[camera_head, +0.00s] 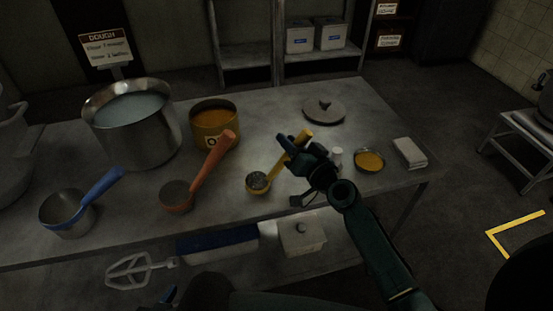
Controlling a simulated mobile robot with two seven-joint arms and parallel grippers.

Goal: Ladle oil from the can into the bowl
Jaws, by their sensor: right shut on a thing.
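The can (213,141) is yellow, has a partly hidden label starting with "O", and holds orange liquid; it stands on the table behind the ladles. My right gripper (296,143) is shut on the yellow handle of a small ladle (295,150). The ladle's cup (258,184) is at the lower left end, low over or on the table; I cannot tell which, nor what is in it. A small bowl (369,160) with a yellow-orange inside sits to the right of the gripper. My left gripper (169,297) barely shows at the bottom edge; its jaws are unclear.
A large steel pot (134,137) stands left of the can. An orange-handled scoop (178,195) and a blue-handled scoop (68,215) are at the front left. A round lid (324,110), a white shaker (337,156) and folded cloths (410,153) are also on the table (270,120).

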